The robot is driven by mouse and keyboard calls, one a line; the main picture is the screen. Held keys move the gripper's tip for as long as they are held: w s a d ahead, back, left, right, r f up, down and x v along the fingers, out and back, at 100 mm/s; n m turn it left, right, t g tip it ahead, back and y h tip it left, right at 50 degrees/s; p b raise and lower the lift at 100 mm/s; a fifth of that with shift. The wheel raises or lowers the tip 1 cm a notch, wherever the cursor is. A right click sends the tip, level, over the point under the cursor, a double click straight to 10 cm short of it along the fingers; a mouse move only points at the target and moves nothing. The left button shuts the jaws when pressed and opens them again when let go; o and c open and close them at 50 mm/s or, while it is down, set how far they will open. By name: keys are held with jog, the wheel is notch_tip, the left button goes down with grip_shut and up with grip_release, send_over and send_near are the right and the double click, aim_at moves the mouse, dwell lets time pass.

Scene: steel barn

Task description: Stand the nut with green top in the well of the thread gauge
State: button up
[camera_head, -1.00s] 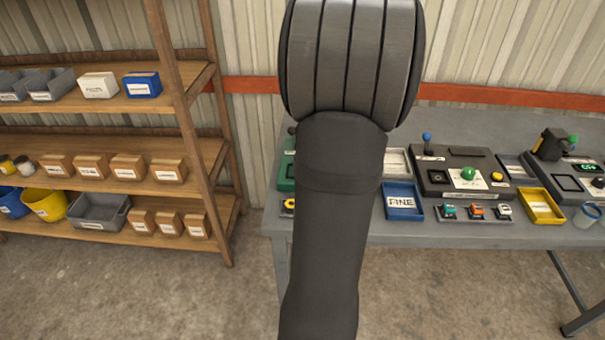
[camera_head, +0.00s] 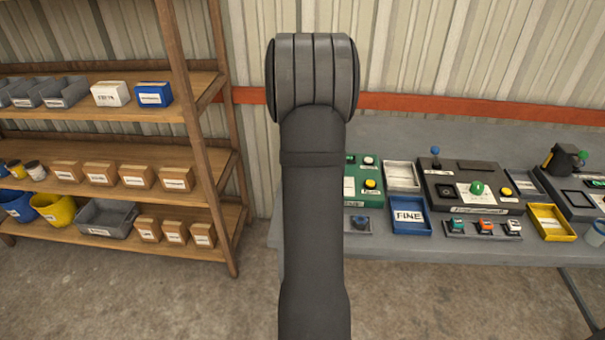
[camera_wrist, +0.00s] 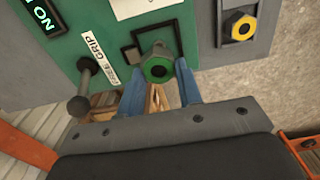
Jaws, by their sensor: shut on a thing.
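The nut with green top (camera_wrist: 157,68) is between the blue fingertips of my gripper (camera_wrist: 159,72) in the wrist view. The gripper is shut on it. In the head view the green gauge (camera_head: 350,190) shows partly beside my arm, which hides the gripper and nut.
In the wrist view, a dark lever with a round knob (camera_wrist: 78,105) stands left of the fingers, and a yellow nut (camera_wrist: 241,27) sits on a grey pad at right. In the head view, a blue tray (camera_head: 411,229) and a black device (camera_head: 465,170) stand to the right.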

jog(key=shift+f, duration=1.9)
jog(key=shift+f, duration=0.2)
jog(key=o, duration=1)
jog(key=shift+r, duration=0.1)
notch_tip(320, 180, up, 12)
jog(key=shift+r, duration=0.1)
